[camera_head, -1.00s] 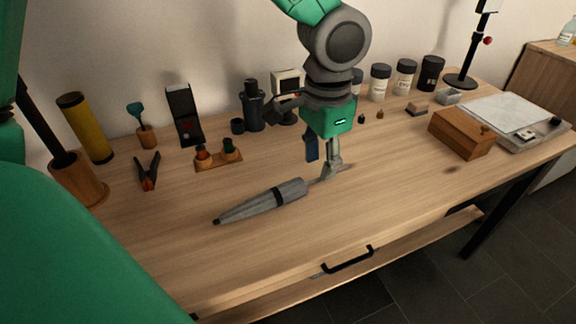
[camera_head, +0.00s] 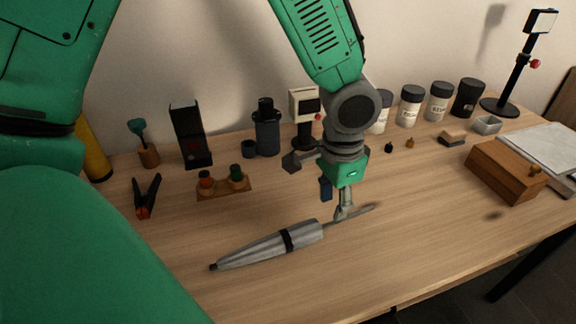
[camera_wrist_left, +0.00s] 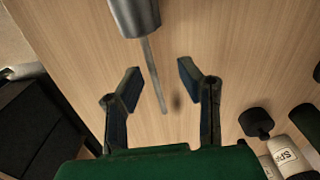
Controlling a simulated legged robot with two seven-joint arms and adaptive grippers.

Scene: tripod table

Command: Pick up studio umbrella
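The studio umbrella (camera_head: 268,249) lies folded on the wooden table. It is grey with a black band, its dark tip points left and its thin shaft reaches right. My left gripper (camera_head: 335,201) points down over the shaft, with its fingers spread. In the left wrist view the gripper (camera_wrist_left: 160,80) is open, and the shaft of the umbrella (camera_wrist_left: 154,72) runs between the two fingers with gaps on both sides. Whether the fingers are at shaft height cannot be told. My right gripper is not in view.
Behind the umbrella are a wooden holder with small bottles (camera_head: 223,187), red-black pliers (camera_head: 146,197) and a dark bottle (camera_head: 266,133). Several labelled jars (camera_head: 410,106) stand at the back. A wooden box (camera_head: 503,171) is at right. The table front (camera_head: 400,250) is clear.

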